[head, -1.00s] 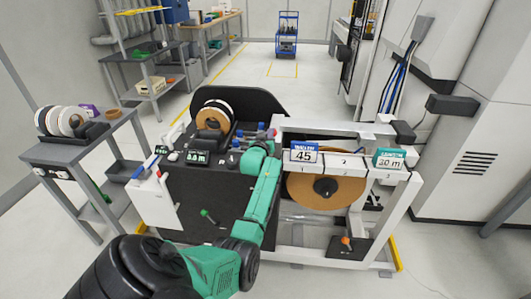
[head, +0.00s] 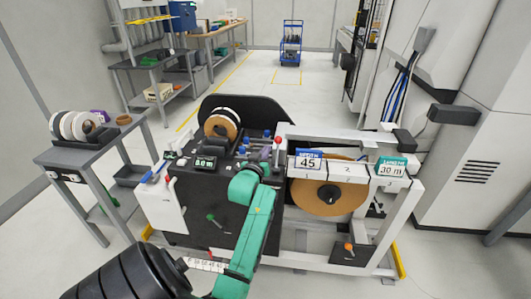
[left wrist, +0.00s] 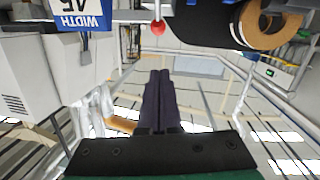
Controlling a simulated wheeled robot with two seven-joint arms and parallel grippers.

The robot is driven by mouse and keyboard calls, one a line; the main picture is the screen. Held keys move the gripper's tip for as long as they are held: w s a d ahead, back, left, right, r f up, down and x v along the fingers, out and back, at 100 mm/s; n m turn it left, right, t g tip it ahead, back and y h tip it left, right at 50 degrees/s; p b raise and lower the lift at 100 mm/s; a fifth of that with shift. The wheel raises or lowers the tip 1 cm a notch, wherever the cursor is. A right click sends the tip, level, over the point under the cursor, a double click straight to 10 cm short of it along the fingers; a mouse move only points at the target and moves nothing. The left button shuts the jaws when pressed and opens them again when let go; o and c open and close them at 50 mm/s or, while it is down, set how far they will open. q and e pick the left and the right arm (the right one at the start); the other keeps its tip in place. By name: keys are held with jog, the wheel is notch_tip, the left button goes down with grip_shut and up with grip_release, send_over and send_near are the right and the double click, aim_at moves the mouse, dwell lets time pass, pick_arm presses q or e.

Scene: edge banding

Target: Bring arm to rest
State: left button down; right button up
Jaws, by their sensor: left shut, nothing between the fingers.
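My left arm (head: 255,235) comes in from the bottom left of the head view and rises in front of the edge-banding machine. My left gripper (left wrist: 160,78) shows clearly in the left wrist view, its two dark fingers together with nothing between them. In the head view the hand is hard to make out near the arm's upper end. In the left wrist view, which looks upside down, a red ball knob (left wrist: 158,28) and the blue-and-white 45 sign (left wrist: 82,15) show beyond the fingers, apart from them. My right gripper is not in view.
The machine carries a banding roll (head: 222,124), a large brown disc (head: 327,192) and a white frame (head: 405,215). A grey side table (head: 75,155) with rolls stands at the left. A large cabinet (head: 470,160) stands at the right. Open floor (head: 255,95) lies behind the machine.

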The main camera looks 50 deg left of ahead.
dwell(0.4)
pick_arm(q)
jog(key=d+f+m+g+h, duration=0.15)
jog(key=d+f, duration=0.25)
jog(key=f, duration=0.4)
jog(key=d+f+m+g+h, duration=0.1)
jog(key=d+f+m+h, duration=0.15)
jog(key=f, duration=0.65)
jog(key=s+d+f+m+g+h, duration=0.15)
jog(key=s+d+f, duration=0.35)
jog(key=f, duration=0.5)
jog(key=s+d+f+m+g+h, duration=0.15)
jog(key=s+d+f, duration=0.3)
jog(key=f, duration=0.45)
jog(key=s+d+f+m+g, duration=0.1)
jog(key=s+f, duration=0.4)
jog(key=s, duration=0.5)
jog(key=s+d+f+m+g, duration=0.1)
jog(key=s+d+f+g, duration=0.2)
jog(key=s+f, duration=0.3)
jog(key=s+d+f+m+g+h, duration=0.1)
jog(key=s+d+f+g, duration=0.2)
jog(key=s, duration=1.3)
notch_tip(320, 180, down, 3)
jog(key=shift+r+g, duration=0.1)
jog(key=shift+g, duration=0.45)
